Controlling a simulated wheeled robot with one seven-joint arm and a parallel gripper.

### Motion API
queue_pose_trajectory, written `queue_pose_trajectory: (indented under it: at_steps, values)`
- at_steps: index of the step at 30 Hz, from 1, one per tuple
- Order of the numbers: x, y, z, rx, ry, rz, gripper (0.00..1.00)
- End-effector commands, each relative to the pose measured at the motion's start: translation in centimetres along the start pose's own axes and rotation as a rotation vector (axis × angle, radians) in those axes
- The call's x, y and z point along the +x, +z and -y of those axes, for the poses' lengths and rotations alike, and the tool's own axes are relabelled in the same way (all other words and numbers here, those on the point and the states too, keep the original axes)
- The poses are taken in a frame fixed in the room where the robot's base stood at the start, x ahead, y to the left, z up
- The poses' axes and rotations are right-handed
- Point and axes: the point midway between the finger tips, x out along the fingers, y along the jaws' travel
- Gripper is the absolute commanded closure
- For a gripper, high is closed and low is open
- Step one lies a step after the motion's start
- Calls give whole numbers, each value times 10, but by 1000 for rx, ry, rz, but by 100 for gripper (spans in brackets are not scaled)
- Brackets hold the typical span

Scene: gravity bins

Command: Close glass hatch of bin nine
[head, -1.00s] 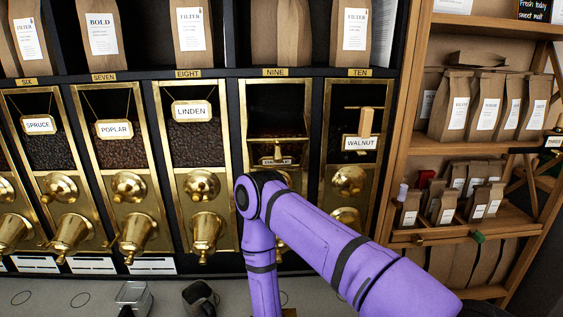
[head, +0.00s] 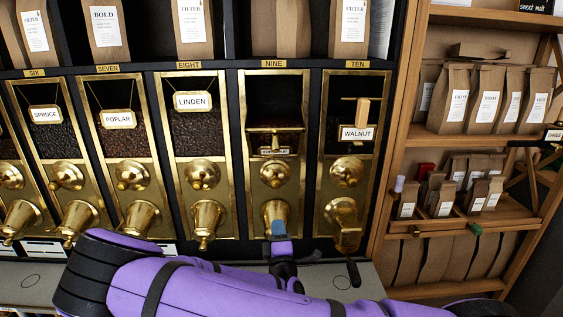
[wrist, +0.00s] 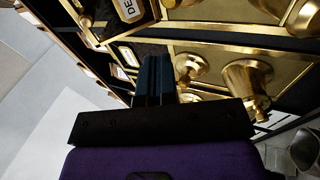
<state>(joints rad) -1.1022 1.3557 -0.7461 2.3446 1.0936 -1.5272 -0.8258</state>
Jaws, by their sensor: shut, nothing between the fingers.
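Bin nine (head: 246,165) stands between bins eight and ten in the head view. Its glass hatch (head: 275,128) appears tilted outward at its lower edge, with a brass bar and a foreshortened name plate (head: 275,152) I cannot read. Dark beans show low behind it. My gripper (head: 279,229) is in front of bin nine's brass spout (head: 274,210), below the hatch. It looks shut and empty. In the wrist view the blue fingers (wrist: 153,78) are together, pointing toward brass fittings. A plate reading "DE" (wrist: 129,8) is partly cut off there.
Bin eight with the LINDEN plate (head: 194,101) is at the left. Bin ten with the WALNUT plate (head: 357,133) and a wooden scoop (head: 362,114) is at the right. Paper bags fill wooden shelves (head: 448,137) further right. A grey counter (head: 345,277) runs below.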

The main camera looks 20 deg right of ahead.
Motion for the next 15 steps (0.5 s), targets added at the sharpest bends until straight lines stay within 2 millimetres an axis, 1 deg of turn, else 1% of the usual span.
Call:
queue_pose_trajectory:
  at_steps: [1,3,6,9,12,15]
  values:
    - [4,-6,-24,-16,70,6,100]
    - [7,-9,-51,-34,151,26,100]
    - [10,-12,-79,-49,233,51,100]
    - [10,-12,-94,-54,275,67,100]
    - [14,-12,-99,-56,288,73,100]
    - [23,-11,-102,-55,289,74,100]
